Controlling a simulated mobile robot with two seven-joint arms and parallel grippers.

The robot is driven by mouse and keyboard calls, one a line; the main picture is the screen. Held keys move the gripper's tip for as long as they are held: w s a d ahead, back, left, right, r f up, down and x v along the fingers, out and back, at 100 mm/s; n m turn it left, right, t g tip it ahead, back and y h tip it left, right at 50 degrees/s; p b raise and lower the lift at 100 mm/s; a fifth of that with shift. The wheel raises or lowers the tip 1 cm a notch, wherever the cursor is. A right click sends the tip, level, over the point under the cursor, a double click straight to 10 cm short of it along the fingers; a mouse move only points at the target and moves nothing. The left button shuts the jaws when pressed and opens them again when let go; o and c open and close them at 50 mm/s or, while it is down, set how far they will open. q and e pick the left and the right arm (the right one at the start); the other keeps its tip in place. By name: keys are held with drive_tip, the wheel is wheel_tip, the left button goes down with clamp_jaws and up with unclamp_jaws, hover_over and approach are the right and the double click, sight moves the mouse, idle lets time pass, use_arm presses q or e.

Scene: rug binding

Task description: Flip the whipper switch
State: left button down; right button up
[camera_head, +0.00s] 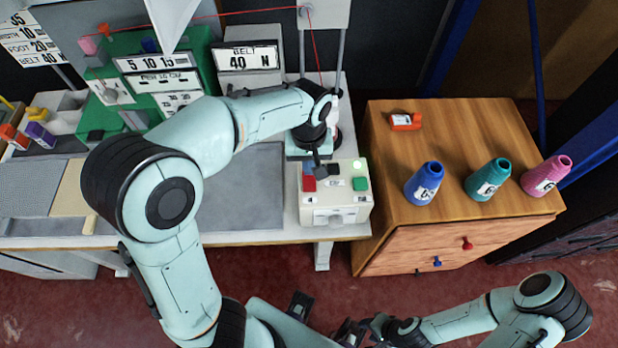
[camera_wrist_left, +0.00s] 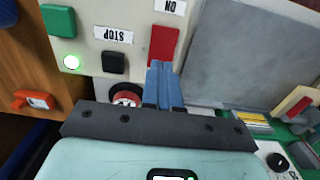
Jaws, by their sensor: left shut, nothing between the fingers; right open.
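The pale control box (camera_head: 335,206) stands at the table's right end. It carries a red switch (camera_head: 309,184), a green button (camera_head: 360,184), a black button (camera_head: 333,170) and a lit green lamp (camera_head: 358,163). No label reading "whipper" is legible; the left wrist view shows "ON" by the red switch (camera_wrist_left: 163,42) and "STOP" by the black button (camera_wrist_left: 115,62). My left gripper (camera_head: 317,161) is shut and empty over the box; its blue fingertips (camera_wrist_left: 166,76) are at the red switch's edge, contact unclear. My right gripper (camera_head: 325,320) is open and empty at the bottom, away from the box.
A wooden cabinet (camera_head: 440,135) right of the table bears blue (camera_head: 424,184), teal (camera_head: 487,180) and pink (camera_head: 546,176) cones and an orange item (camera_head: 405,121). A green machine (camera_head: 120,60) and a "BELT 40 N" sign (camera_head: 248,60) stand behind. The grey tabletop (camera_head: 240,195) is clear.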

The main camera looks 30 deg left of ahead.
use_arm(q)
drive_tip(key=shift+f+b, duration=0.6)
drive_tip(key=shift+f, duration=0.35)
use_arm(e)
drive_tip(key=shift+s+f, duration=0.3)
drive_tip(key=shift+f, duration=0.35)
use_arm(q)
wheel_tip(320, 180, up, 5)
drive_tip(key=p, duration=0.4)
drive_tip(key=shift+f, duration=0.2)
drive_tip(key=shift+r+p, duration=0.95)
drive_tip(key=shift+r, duration=0.3)
use_arm(e)
drive_tip(key=w+r, duration=0.4)
drive_tip(key=r, duration=0.3)
drive_tip(key=shift+w, duration=0.15)
use_arm(q)
drive_tip(key=shift+f, duration=0.1)
